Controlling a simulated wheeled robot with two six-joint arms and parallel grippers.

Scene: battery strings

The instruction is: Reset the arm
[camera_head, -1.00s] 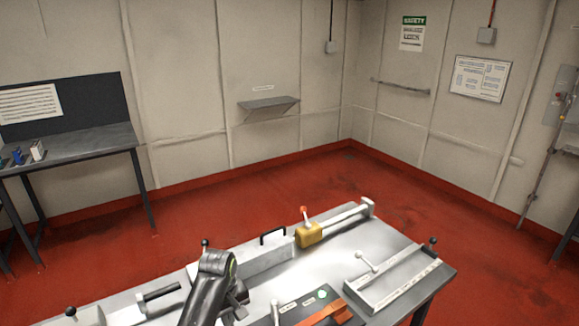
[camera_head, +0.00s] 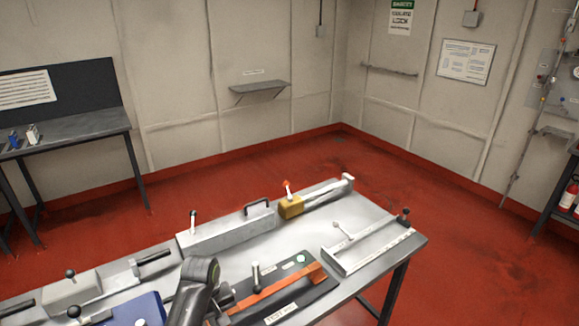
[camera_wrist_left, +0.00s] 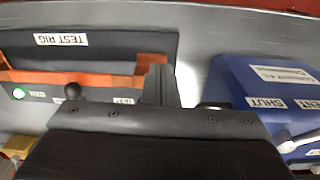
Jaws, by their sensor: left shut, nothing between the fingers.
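My left arm (camera_head: 196,290) rises from the bottom of the head view, over the near part of the bench. In the left wrist view my left gripper (camera_wrist_left: 160,80) is shut, with nothing between its fingers. Its fingertips appear beside the orange bar (camera_wrist_left: 100,78) of the dark test rig (camera_wrist_left: 110,50); I cannot tell whether they touch. The test rig also shows in the head view (camera_head: 322,290), just right of the arm. My right gripper is in neither view.
A blue box (camera_wrist_left: 245,80) labelled SHUT lies right of the gripper in the wrist view. The metal bench (camera_head: 375,225) carries a grey housing (camera_head: 228,233), a yellow block (camera_head: 291,208) and a slide fixture (camera_head: 372,252). Red floor (camera_head: 470,250) is open beyond.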

